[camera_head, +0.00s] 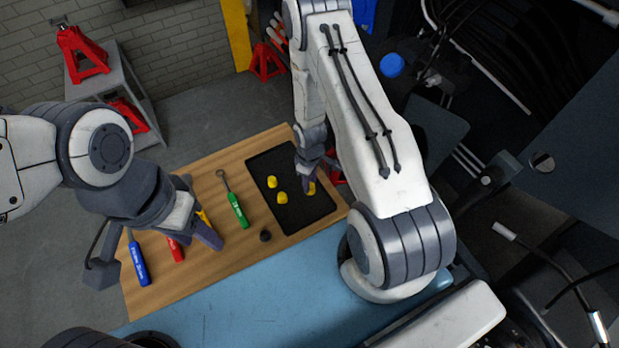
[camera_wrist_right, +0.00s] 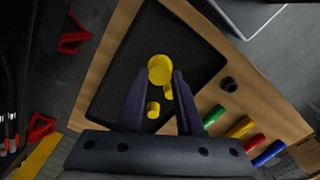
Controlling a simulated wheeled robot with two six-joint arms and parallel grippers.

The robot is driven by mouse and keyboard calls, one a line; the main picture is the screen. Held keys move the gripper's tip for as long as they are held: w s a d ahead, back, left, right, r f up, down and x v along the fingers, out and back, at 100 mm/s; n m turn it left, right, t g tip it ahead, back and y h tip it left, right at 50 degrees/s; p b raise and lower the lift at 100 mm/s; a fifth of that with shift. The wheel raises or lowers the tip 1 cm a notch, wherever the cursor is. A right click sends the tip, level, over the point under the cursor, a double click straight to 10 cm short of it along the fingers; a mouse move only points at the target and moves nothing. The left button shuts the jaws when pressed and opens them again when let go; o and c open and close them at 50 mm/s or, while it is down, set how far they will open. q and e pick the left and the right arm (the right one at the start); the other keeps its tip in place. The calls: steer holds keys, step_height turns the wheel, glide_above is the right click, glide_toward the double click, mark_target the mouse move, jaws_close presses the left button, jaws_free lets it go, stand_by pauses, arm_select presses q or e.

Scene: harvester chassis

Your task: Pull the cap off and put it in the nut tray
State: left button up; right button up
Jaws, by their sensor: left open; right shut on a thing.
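My right gripper (camera_head: 308,178) is low over the black nut tray (camera_head: 262,170), toward its right side. It is shut on a round yellow cap (camera_wrist_right: 160,70), which sits between the fingertips in the right wrist view; in the head view the cap (camera_head: 311,188) is partly hidden by the fingers. Two smaller yellow pieces (camera_head: 272,181) (camera_head: 282,197) lie in the tray to the left of the gripper. I cannot tell whether the held cap touches the tray floor. My left gripper (camera_head: 207,228) is open above the screwdrivers, left of the tray.
A wooden board (camera_head: 160,284) bears the tray, a green tool (camera_head: 238,211), red (camera_head: 175,250) and blue (camera_head: 139,264) screwdrivers and a small dark cup (camera_head: 265,235). A blue round part (camera_head: 392,65) is among the dark machinery at right. Red jack stands (camera_head: 82,52) stand at the back left.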

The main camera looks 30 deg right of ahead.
steer(key=shift+w+b, duration=0.1)
steer(key=shift+b, duration=0.7)
steer(key=shift+f+b, duration=0.2)
steer(key=shift+b, duration=0.2)
step_height(320, 180, down, 8)
steer(key=b, duration=0.8)
steer(key=shift+f, duration=0.1)
steer(key=o, duration=1.1)
steer(key=shift+c, duration=0.2)
